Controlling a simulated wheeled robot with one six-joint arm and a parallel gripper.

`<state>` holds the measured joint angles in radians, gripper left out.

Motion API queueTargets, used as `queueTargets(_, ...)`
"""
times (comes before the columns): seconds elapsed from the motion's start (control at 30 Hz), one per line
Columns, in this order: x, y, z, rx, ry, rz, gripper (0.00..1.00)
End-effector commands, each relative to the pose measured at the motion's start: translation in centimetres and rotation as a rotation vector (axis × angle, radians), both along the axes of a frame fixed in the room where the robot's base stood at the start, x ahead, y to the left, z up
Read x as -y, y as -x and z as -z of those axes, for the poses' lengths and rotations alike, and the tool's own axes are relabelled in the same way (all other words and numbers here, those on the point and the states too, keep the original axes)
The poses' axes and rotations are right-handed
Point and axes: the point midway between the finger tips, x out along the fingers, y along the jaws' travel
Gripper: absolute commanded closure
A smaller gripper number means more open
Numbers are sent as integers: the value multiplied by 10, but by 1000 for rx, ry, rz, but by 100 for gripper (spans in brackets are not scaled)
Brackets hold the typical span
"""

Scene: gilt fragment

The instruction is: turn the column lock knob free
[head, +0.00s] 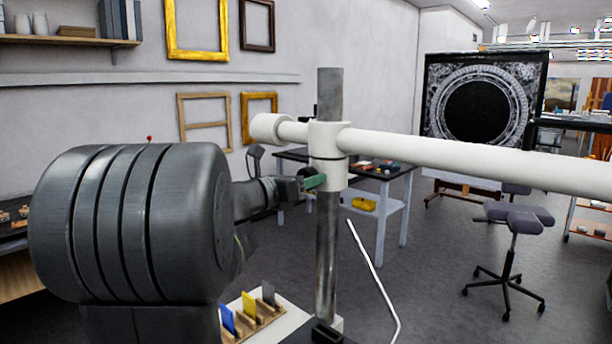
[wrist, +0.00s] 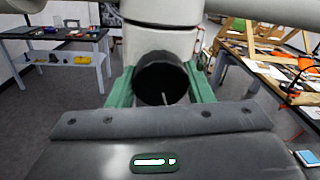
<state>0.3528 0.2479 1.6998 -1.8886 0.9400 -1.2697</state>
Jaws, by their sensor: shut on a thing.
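The column (head: 327,250) is a grey metal upright post. A white clamp collar (head: 328,140) sits around it and carries a long white horizontal boom (head: 450,153). The lock knob is a black round knob (wrist: 161,80) on the near side of the collar, centred in the wrist view. My gripper (wrist: 161,88) has green fingers, one on each side of the knob, and is shut on it. In the head view my gripper (head: 315,182) reaches the collar from the left. The knob is mostly hidden there by the fingers.
A blue-grey table (head: 388,195) with small items stands behind the column. A rack with coloured cards (head: 250,308) sits low by the column's foot. A stool (head: 514,222) stands at right on open grey floor. A cluttered wooden bench (wrist: 270,70) is at right in the wrist view.

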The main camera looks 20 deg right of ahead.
Motion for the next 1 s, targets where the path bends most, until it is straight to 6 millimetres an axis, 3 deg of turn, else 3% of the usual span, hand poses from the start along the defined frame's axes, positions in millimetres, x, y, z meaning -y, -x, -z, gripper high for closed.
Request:
queueTargets(0.4, 0, 1, 0, -164, 67, 2, 76)
queueTargets(0.87, 0, 1, 0, -181, 74, 2, 76)
queueTargets(0.9, 0, 1, 0, -181, 74, 2, 52)
queueTargets(1.0, 0, 1, 0, -180, 75, 2, 32)
